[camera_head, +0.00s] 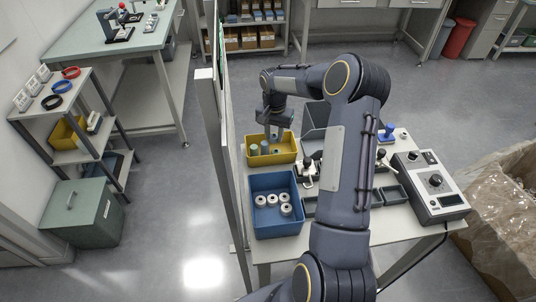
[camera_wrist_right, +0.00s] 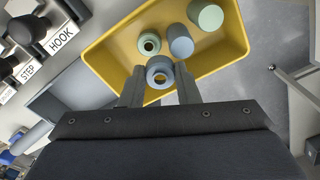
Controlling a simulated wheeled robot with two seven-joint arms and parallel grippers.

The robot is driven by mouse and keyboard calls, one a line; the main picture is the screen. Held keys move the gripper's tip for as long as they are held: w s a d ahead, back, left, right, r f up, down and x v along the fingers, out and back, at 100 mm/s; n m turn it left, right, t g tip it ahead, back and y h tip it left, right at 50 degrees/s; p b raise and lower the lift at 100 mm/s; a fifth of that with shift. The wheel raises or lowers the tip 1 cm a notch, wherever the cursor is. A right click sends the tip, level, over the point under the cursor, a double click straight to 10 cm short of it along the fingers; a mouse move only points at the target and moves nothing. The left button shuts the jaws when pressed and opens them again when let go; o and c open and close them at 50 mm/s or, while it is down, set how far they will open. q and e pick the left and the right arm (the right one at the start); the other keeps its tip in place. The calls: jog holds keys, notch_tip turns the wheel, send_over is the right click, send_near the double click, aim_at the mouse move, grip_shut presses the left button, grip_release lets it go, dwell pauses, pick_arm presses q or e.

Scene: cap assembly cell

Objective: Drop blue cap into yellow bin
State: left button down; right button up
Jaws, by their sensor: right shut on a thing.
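My right gripper (camera_head: 274,130) reaches down over the yellow bin (camera_head: 274,159) in the head view. In the right wrist view its two fingers (camera_wrist_right: 160,86) are shut on a blue-grey cap (camera_wrist_right: 160,64) with a round hole. The held cap appears over the near side of the yellow bin (camera_wrist_right: 108,61); its height above the floor of the bin is hard to tell. In the bin lie another blue-grey cap (camera_wrist_right: 181,40), a pale green cap (camera_wrist_right: 150,43) and a second pale green one (camera_wrist_right: 209,17). My left gripper is not in view.
A blue bin (camera_head: 262,229) with several white ring-like parts stands in front of the yellow bin. A grey control box (camera_head: 428,186) is on the right of the table (camera_head: 404,219). A partition (camera_head: 212,130) runs along the table's left side. HOOK and STEP labels show beside the bin in the wrist view.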

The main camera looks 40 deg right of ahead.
jog(key=shift+f, duration=0.1)
jog(key=o, duration=0.8)
jog(key=shift+c, duration=0.2)
notch_tip(320, 180, up, 8)
jog(key=shift+f+b, duration=0.1)
jog(key=shift+b, duration=0.35)
